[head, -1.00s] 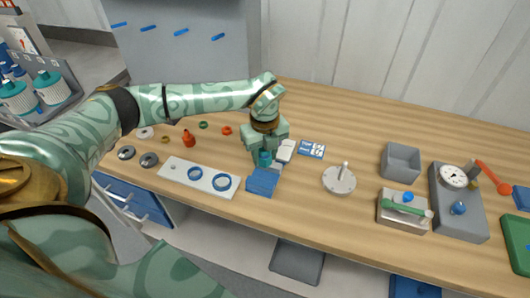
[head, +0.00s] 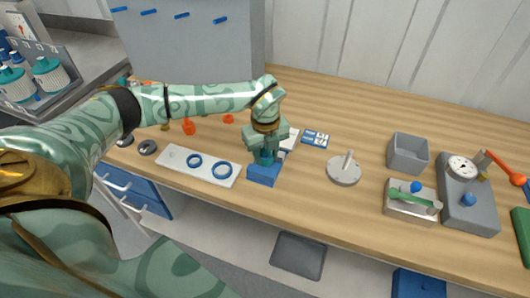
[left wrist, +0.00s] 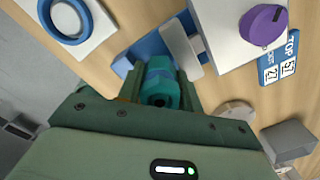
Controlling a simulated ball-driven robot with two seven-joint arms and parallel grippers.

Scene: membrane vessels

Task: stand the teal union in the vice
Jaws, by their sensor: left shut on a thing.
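The teal union (head: 264,158) is held upright in my left gripper (head: 265,151), above or in the blue vice (head: 262,176). In the left wrist view the union (left wrist: 160,82) sits between the fingers, with its round open end towards the camera. The vice's blue body and grey jaw (left wrist: 180,42) show just beyond it. The gripper hides much of the vice, and I cannot tell whether the union touches it. My right gripper is in neither view.
A white plate (head: 178,161) with blue rings lies left of the vice. A white box with a purple knob (left wrist: 263,25) and a blue-white card (head: 315,138) are close by on the right. A round grey stand (head: 343,173) and an open grey bin (head: 408,153) stand further right.

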